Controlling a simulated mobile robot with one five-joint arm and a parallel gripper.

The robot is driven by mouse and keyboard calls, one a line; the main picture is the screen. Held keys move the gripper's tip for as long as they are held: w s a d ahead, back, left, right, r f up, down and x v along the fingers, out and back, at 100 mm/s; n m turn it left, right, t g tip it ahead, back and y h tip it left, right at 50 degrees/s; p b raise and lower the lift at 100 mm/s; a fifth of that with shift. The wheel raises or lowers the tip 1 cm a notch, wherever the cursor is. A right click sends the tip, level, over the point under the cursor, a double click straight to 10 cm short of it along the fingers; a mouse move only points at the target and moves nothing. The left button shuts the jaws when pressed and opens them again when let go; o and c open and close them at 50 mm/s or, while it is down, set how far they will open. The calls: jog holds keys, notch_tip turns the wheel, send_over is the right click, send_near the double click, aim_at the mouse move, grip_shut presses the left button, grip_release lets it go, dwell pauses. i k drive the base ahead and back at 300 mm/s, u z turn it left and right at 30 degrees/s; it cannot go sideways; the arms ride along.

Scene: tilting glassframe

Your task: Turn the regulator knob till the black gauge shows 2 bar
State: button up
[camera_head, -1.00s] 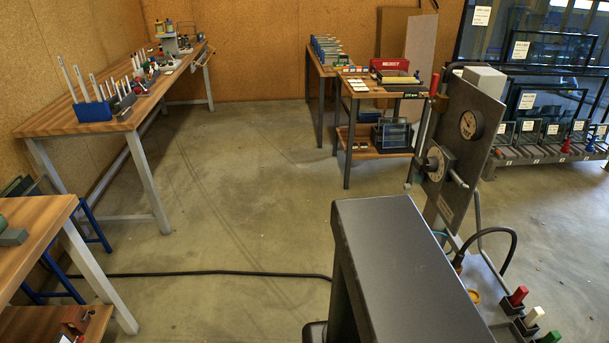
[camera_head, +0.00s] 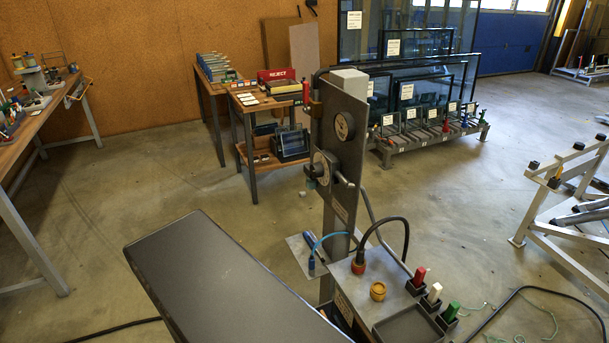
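A dark round gauge (camera_head: 344,126) is mounted high on the upright grey panel (camera_head: 341,207) of a stand right of centre. Its face is turned at an angle and too small to read. Below it on the same panel is a light-faced round dial (camera_head: 322,168) with a handle or lever at its right side. A brass-yellow knob-like part (camera_head: 378,291) sits on the stand's grey top plate. I cannot tell for sure which part is the regulator knob. My gripper is not in view.
Red (camera_head: 419,277), white (camera_head: 434,293) and green (camera_head: 451,311) handles stand in holders at the plate's right. A white frame (camera_head: 565,205) stands far right. A black cable lies on the floor.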

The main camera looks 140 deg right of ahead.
aim_at(317, 169)
jog(key=u, duration=0.35)
jog(key=k, duration=0.5)
jog(key=z, duration=1)
jog(key=i, duration=0.5)
jog(key=z, duration=0.05)
